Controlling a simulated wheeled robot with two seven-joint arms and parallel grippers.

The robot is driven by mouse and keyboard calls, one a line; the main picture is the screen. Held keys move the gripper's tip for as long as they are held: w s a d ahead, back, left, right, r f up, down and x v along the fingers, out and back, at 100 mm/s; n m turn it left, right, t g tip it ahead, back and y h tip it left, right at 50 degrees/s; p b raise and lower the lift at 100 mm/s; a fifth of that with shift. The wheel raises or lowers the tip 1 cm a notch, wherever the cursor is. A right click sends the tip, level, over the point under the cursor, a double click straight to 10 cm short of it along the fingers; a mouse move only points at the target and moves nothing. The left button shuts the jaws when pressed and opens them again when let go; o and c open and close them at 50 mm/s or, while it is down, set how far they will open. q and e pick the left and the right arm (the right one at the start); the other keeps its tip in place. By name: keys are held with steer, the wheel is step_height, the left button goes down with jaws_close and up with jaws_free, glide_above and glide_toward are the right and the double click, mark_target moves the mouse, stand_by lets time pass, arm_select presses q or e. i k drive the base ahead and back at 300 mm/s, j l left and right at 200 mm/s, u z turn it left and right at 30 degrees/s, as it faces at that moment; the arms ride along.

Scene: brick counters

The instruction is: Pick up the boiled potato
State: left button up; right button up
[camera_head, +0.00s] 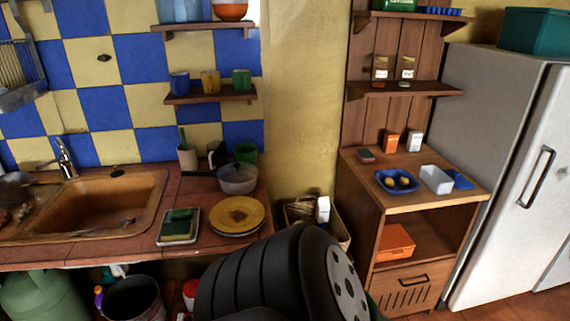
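A blue bowl (382,187) sits on top of the wooden cabinet at the right. Small yellowish lumps (404,181) lie in it and look like pieces of boiled potato, but they are too small to tell for sure. Neither my left nor my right gripper shows in the head view. A large dark ribbed shape with a grey holed disc fills the bottom middle and hides part of the floor there.
A white container (436,180) and a blue lid-like piece (460,179) stand right of the bowl. A fridge (491,150) borders the cabinet on the right. Yellow plates (237,214) and a pot (238,180) sit on the sink counter.

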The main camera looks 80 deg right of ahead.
mark_target(404, 180)
steer(key=z, duration=3.6)
